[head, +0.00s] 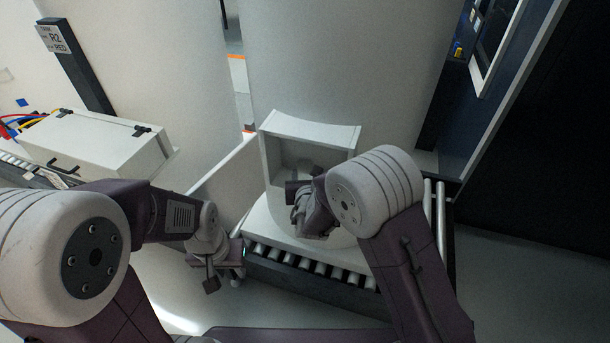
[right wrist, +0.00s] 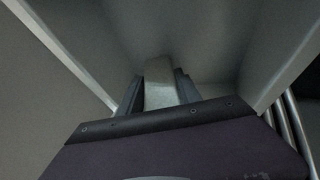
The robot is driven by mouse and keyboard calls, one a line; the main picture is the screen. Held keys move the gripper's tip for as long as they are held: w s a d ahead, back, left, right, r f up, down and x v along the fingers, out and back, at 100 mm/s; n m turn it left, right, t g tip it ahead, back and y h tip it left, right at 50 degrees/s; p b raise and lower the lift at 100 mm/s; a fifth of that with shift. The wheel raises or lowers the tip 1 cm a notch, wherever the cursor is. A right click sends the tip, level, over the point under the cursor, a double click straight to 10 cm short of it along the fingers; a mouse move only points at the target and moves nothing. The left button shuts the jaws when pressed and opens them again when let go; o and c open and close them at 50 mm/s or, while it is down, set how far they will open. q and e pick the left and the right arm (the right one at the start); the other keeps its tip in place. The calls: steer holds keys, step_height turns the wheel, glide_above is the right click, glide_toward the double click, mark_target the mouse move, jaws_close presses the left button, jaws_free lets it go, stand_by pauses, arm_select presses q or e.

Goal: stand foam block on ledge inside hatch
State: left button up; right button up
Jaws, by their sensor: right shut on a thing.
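The hatch (head: 268,160) is a white box-like opening on the big pale tank, in the middle of the head view. My right gripper (right wrist: 158,92) reaches into it and is shut on a pale grey block, the foam block (right wrist: 160,80), which shows between the two dark fingers. In the head view my right wrist hides most of the block and the hatch's lower inside. I cannot tell whether the block touches the ledge. My left gripper (head: 225,275) hangs low, left of the roller conveyor and apart from the hatch; its finger opening is unclear.
A roller conveyor (head: 300,262) runs below the hatch. A white case (head: 95,142) with dark latches stands at the left, with coloured cables beside it. A dark blue frame (head: 490,125) stands at the right. The hatch side walls stand close around my right gripper.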

steer(key=o, duration=1.3)
steer(key=shift+f, duration=0.1)
steer(key=shift+o, duration=0.2)
steer(key=shift+r+p, duration=0.25)
steer(key=shift+p, duration=0.05)
steer(key=a+b+v, duration=0.1)
steer(key=v, duration=1)
steer(key=shift+s+d+r+b, duration=0.2)
steer(key=shift+s+d+b, duration=0.1)
steer(key=shift+s+d, duration=0.15)
